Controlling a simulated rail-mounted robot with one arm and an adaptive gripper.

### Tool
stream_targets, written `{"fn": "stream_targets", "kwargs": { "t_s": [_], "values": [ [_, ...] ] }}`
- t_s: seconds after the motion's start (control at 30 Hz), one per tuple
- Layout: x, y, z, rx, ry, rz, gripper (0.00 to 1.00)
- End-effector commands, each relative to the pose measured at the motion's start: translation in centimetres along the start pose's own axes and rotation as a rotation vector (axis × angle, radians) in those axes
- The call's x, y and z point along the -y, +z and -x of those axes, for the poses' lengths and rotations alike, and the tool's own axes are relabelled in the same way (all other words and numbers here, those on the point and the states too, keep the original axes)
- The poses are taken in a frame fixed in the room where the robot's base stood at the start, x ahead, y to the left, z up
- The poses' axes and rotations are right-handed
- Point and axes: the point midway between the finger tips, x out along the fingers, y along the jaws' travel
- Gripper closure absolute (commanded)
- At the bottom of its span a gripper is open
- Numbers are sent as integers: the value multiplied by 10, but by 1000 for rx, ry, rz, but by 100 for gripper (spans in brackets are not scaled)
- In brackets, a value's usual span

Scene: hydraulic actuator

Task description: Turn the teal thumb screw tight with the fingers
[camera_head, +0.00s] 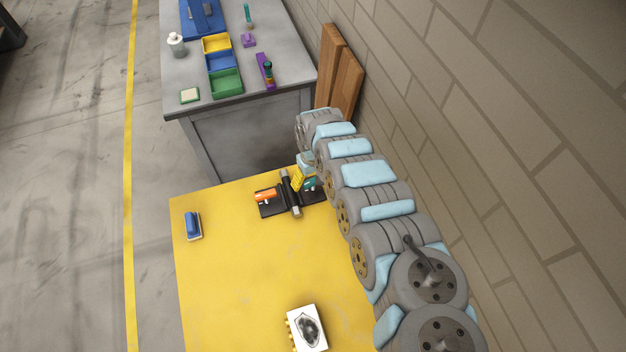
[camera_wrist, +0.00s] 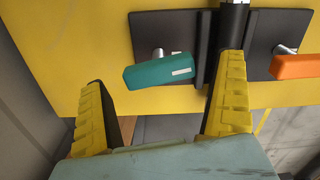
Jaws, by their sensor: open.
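The teal thumb screw (camera_wrist: 152,72) is a flat bar with a white mark near its right end, in the wrist view. A metal shank (camera_wrist: 158,52) shows beside it, over a black base plate (camera_wrist: 165,30). My gripper (camera_wrist: 163,76) is open, one yellow-padded finger on each side of the teal bar, with gaps to both. In the wrist view the right finger is nearer the bar and overlaps the dark cylinder's mount. In the head view my gripper (camera_head: 303,178) is over the right side of the actuator, and the teal screw (camera_head: 310,184) is partly hidden behind it.
An orange screw (camera_head: 265,196) sits on the plate's other side, past the dark cylinder (camera_head: 290,194). The yellow table (camera_head: 250,265) also holds a blue-topped block (camera_head: 193,225) and a white box (camera_head: 307,327). A brick wall (camera_head: 500,150) runs along the right.

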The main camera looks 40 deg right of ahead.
Motion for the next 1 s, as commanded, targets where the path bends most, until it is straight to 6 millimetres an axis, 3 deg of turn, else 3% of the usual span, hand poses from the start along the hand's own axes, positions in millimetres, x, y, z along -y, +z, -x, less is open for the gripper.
{"fn": "stream_targets", "kwargs": {
  "t_s": [0.57, 0.8, 1.0],
  "values": [
    [-1, 0, -11, -1, 3, -1, 0],
    [-1, 0, -11, -1, 3, -1, 63],
    [0, 0, -9, 1, 3, -23, 63]
  ]
}}
